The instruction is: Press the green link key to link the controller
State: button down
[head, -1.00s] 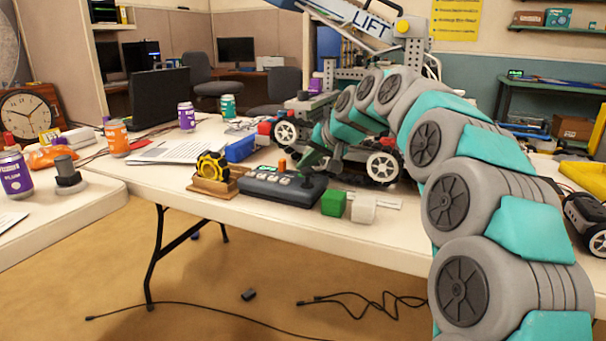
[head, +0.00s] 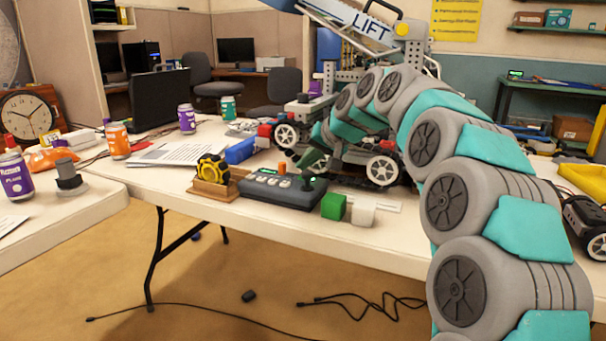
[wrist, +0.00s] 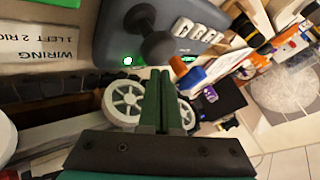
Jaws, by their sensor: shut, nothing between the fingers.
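The controller (head: 283,190) is a dark grey box near the table's front edge, with pale keys, a black joystick and an orange part at its back. It also fills the top of the wrist view (wrist: 110,30). A bright green spot, likely the green link key (wrist: 128,61), glows on its corner beside the joystick (wrist: 155,45). In the head view, green (head: 311,176) shows by the joystick. My gripper (wrist: 162,72) is shut and empty, its dark green fingers pointing at the controller's back edge, right of the green spot. It does not appear to touch it.
A wheeled robot (head: 382,168) with a LIFT arm stands close behind the controller. A green cube (head: 333,206) and a white cube (head: 362,212) sit to its right. A yellow-black tape measure (head: 212,169) in a wooden holder is at its left.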

jog(key=shift+r, duration=0.1)
jog(key=shift+r+p, duration=1.5)
jog(key=shift+r, duration=1)
